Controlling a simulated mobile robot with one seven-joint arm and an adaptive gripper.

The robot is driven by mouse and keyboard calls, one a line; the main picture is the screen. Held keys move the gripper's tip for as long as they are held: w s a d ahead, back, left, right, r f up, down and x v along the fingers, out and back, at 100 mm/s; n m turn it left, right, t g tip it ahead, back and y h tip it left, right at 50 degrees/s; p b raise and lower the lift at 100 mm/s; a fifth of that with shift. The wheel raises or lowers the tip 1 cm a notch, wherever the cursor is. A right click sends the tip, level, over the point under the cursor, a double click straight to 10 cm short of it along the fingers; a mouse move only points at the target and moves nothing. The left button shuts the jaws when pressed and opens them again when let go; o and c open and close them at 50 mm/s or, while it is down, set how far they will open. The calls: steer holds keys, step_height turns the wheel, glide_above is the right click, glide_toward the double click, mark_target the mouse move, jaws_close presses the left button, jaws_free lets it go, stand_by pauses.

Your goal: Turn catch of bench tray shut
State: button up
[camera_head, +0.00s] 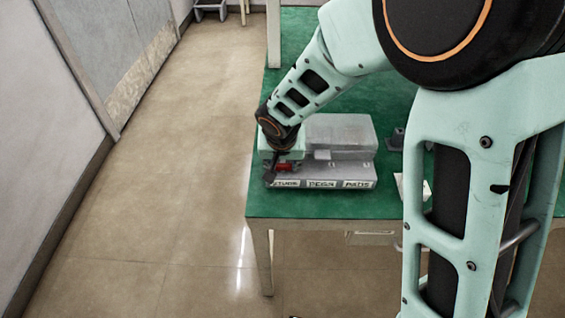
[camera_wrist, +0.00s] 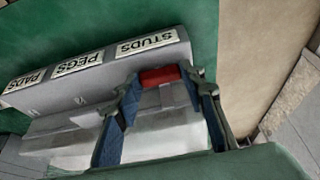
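The bench tray (camera_head: 330,183) is a grey box with compartments on the green bench top; its front carries labels reading STUDS, PEGS and PADS. In the wrist view the tray (camera_wrist: 100,92) lies below my gripper. The catch (camera_wrist: 160,75) is a small red block at the STUDS end; it also shows in the head view (camera_head: 285,167). My gripper (camera_wrist: 163,82) is open, with its two blue-lined fingers apart and the red catch between their tips. I cannot tell whether either finger touches it. In the head view my gripper (camera_head: 272,168) is partly hidden by the wrist.
The green bench (camera_head: 300,208) has bare top around the tray, with its left edge close by. A dark grey fitting (camera_head: 396,140) and a white item (camera_head: 412,187) stand right of the tray. The floor (camera_head: 170,190) at the left is clear.

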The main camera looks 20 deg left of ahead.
steer(key=c, duration=0.4)
steer(key=shift+o, duration=0.2)
steer(key=shift+n, duration=0.3)
steer(key=n+p, duration=0.1)
steer(key=p, duration=0.1)
steer(key=n+y+p, duration=0.1)
steer(key=n+p, duration=0.1)
steer(key=shift+w+d+r, duration=0.1)
steer(key=shift+d+r, duration=0.1)
steer(key=shift+r, duration=0.05)
steer(key=n+g+y+p, duration=0.1)
steer(key=n+p, duration=0.1)
steer(key=p, duration=0.1)
steer(key=shift+d+n+p, duration=0.1)
steer(key=shift+n+p, duration=0.2)
steer(key=shift+w+f+n+y+p, duration=0.15)
steer(key=shift+n+y+p, duration=0.15)
steer(key=shift+n+p, duration=0.35)
steer(key=shift+f, duration=0.1)
